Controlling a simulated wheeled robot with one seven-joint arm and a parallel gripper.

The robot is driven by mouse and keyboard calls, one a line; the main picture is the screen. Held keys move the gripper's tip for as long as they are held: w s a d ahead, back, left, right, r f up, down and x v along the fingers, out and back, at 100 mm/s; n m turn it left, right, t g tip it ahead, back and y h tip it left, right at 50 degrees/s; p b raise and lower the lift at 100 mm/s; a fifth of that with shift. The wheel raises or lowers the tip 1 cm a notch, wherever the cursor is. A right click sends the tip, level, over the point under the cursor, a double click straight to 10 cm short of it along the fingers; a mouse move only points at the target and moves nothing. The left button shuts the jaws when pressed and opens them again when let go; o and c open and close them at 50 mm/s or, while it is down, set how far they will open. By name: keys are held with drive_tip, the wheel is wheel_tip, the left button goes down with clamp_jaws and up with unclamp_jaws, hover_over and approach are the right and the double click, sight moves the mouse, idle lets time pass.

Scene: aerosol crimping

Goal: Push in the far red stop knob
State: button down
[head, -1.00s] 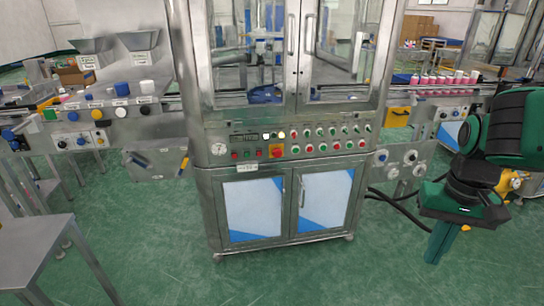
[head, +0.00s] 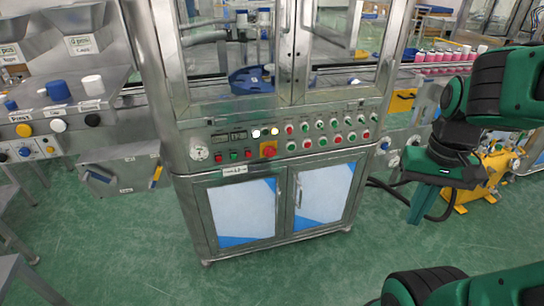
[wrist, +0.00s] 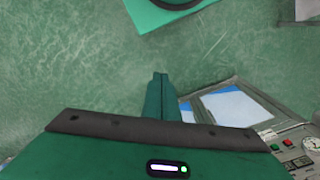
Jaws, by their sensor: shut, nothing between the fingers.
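I cannot tell from the picture whether this is the far one. It appears to stand out from the panel. My gripper (head: 418,212) hangs to the right of the cabinet, fingers pointing down, well apart from the knob. In the wrist view its fingers (wrist: 160,90) are together with nothing between them. The stop knob cannot be made out in the wrist view, where only a corner of a panel (wrist: 300,150) shows at the lower right.
Several small red and green buttons (head: 327,135) line the panel right of the stop knob, with a gauge (head: 199,152) at its left. A yellow machine (head: 485,178) stands behind my arm. A table (head: 25,285) is at the lower left. The green floor (head: 300,275) in front is clear.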

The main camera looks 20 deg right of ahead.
drive_tip(key=shift+d, duration=0.1)
drive_tip(key=w+d+f+m+t+h, duration=0.15)
drive_tip(key=w+f+t, duration=0.4)
drive_tip(key=w, duration=0.85)
drive_tip(key=w+f+t+h, duration=0.2)
drive_tip(key=w+f, duration=0.7)
drive_tip(key=w, duration=0.5)
drive_tip(key=w+a+f+m+t+y, duration=0.25)
drive_tip(key=w+a+f+t, duration=0.2)
drive_tip(key=w+a, duration=0.45)
drive_tip(key=s+a+m+t, duration=0.2)
drive_tip(key=a+m+t, duration=0.4)
drive_tip(key=a, duration=0.3)
drive_tip(key=shift+s+r+m+y, duration=0.2)
drive_tip(key=shift+r+m+y, duration=0.2)
drive_tip(key=shift+m, duration=0.4)
drive_tip(key=shift+w+a, duration=0.1)
